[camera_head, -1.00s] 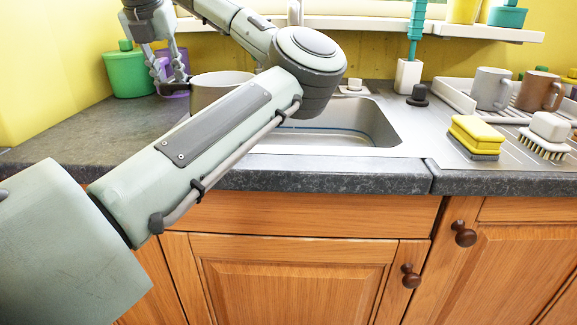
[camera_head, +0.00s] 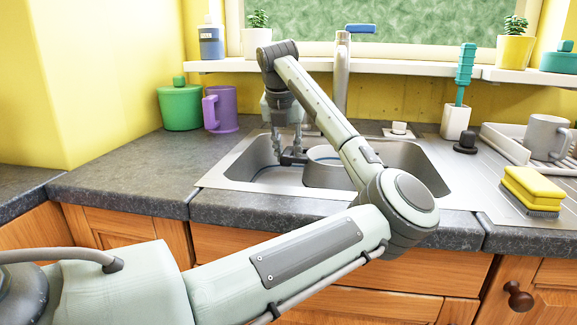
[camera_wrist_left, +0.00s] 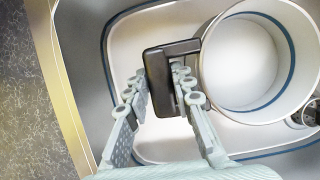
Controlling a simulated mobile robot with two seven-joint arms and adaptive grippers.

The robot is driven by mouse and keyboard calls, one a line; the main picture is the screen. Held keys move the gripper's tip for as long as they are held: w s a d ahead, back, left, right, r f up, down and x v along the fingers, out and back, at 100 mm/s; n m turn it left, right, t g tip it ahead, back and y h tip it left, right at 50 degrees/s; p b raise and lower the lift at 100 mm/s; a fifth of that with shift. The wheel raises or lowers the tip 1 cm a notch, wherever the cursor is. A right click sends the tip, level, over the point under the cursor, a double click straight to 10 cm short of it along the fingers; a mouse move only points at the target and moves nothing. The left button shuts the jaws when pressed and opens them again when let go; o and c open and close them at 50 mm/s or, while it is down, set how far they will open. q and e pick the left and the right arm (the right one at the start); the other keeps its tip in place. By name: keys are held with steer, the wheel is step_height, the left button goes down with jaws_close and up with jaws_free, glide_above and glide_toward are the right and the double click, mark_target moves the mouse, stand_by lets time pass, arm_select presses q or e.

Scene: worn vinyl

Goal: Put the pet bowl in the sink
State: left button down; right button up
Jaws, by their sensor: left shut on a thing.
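The pet bowl (camera_head: 322,173) is a pale round vessel with a dark squared handle on its left side. It is within the opening of the steel sink (camera_head: 235,172), upright; I cannot tell whether it rests on the basin floor. In the left wrist view the bowl (camera_wrist_left: 245,65) is white inside with a blue band, and its dark handle (camera_wrist_left: 158,80) lies at the fingers. My left gripper (camera_head: 288,156) points down into the sink, shut on the bowl by this handle. In the wrist view the gripper (camera_wrist_left: 158,98) is left of the bowl. My right gripper is out of view.
A green pot (camera_head: 180,108) and a purple mug (camera_head: 221,110) stand on the counter left of the sink. The tap (camera_head: 341,75) rises behind it. A yellow sponge (camera_head: 532,184), a black stopper (camera_head: 466,143) and a rack with a grey mug (camera_head: 546,135) are right.

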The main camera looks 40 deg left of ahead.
arm_select(q)
step_height(320, 180, down, 3)
steer(key=shift+f, duration=0.45)
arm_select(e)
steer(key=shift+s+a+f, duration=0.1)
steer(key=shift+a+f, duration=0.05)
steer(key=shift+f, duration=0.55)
arm_select(q)
steer(key=shift+f, duration=0.1)
steer(key=c, duration=1.3)
jaws_free()
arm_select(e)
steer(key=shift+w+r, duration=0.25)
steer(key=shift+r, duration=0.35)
